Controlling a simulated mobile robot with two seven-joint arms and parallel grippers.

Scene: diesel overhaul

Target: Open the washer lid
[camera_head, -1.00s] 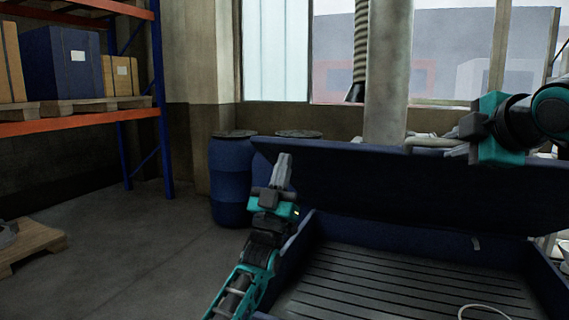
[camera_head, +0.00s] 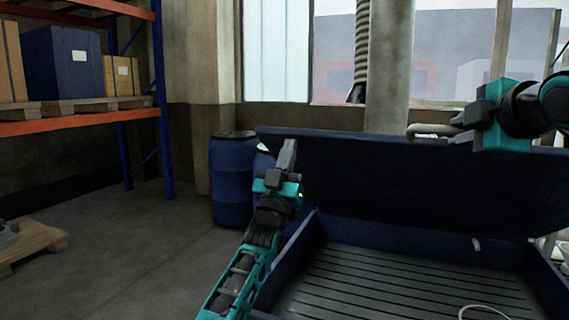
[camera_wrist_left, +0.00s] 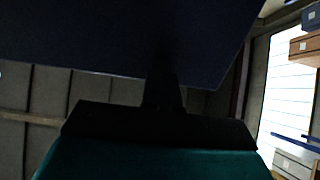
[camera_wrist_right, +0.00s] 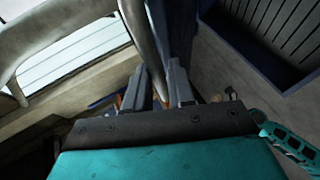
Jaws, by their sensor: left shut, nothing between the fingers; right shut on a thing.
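The washer lid (camera_head: 400,180) is a dark blue panel raised steeply above the open washer tub (camera_head: 548,280), whose slatted floor shows. A grey curved handle bar (camera_head: 430,130) shows above the lid's top edge. My right gripper (camera_head: 464,122) is shut on this bar; in the right wrist view the bar (camera_wrist_right: 145,35) runs down between the fingers (camera_wrist_right: 160,88). My left gripper (camera_head: 287,152) is shut and empty, pointing up in front of the lid's left end. The lid (camera_wrist_left: 110,35) fills the top of the dark left wrist view; I cannot tell whether they touch.
Blue drums (camera_head: 232,180) stand behind the lid's left end. A thick grey column (camera_head: 388,70) rises behind the lid. A blue and orange shelf rack (camera_head: 80,115) and a wooden pallet (camera_head: 35,245) are at left. The floor between is clear.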

